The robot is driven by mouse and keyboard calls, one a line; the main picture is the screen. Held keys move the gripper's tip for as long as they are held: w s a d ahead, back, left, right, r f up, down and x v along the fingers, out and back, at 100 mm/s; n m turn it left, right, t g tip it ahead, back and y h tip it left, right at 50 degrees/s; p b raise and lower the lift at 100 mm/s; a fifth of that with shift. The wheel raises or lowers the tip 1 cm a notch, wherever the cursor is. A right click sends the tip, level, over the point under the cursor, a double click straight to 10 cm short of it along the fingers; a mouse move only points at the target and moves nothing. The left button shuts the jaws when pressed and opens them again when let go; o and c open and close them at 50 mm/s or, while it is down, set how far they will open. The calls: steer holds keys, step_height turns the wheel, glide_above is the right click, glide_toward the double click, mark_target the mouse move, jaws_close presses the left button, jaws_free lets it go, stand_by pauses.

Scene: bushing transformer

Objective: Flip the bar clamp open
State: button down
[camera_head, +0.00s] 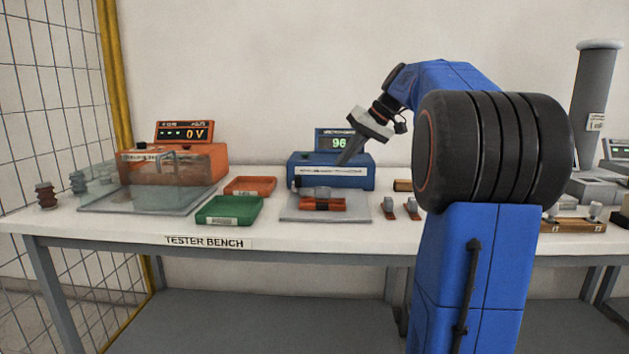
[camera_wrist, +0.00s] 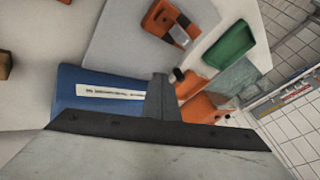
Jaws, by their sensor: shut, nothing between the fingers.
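The clamp (camera_head: 323,204) is an orange-brown piece with a grey part on top. It lies on a grey plate (camera_head: 290,214) in front of the blue tester with a lit display (camera_head: 332,172). In the wrist view the clamp (camera_wrist: 168,22) shows at the top, with its grey part lying across the orange body. I cannot tell clearly whether its bar is down or up. My gripper (camera_head: 343,162) is shut and empty, tilted downward in front of the blue tester, above and behind the clamp and apart from it. Its closed fingers (camera_wrist: 160,78) point toward the plate.
A green tray (camera_head: 229,210) and an orange tray (camera_head: 250,186) stand left of the plate. Further left are an orange tester (camera_head: 174,162) and a clear box. Two small orange-and-grey pieces (camera_head: 401,209) lie right of the plate. My arm hides part of the bench's right side.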

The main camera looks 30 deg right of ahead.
mark_target(301, 191)
steer(key=x, duration=1)
steer(key=shift+w+a, duration=0.25)
steer(key=shift+a, duration=0.85)
steer(key=shift+w+a, duration=0.25)
steer(key=shift+a, duration=0.5)
steer(key=shift+a, duration=0.2)
steer(key=shift+s+a+r+m+t+h, duration=0.1)
steer(key=shift+a+m+t+h, duration=0.2)
steer(key=shift+a+m+h, duration=0.45)
steer(key=shift+w+a+m+t+h, duration=0.15)
steer(key=shift+a+m+h, duration=0.1)
steer(key=shift+a+m, duration=0.35)
steer(key=shift+w+a+m+t+h, duration=0.1)
steer(key=shift+a+m+t+h, duration=0.2)
steer(key=shift+m, duration=0.35)
steer(key=shift+w+a, duration=0.3)
steer(key=shift+a, duration=0.35)
steer(key=shift+w+a, duration=0.3)
steer(key=shift+a, duration=0.45)
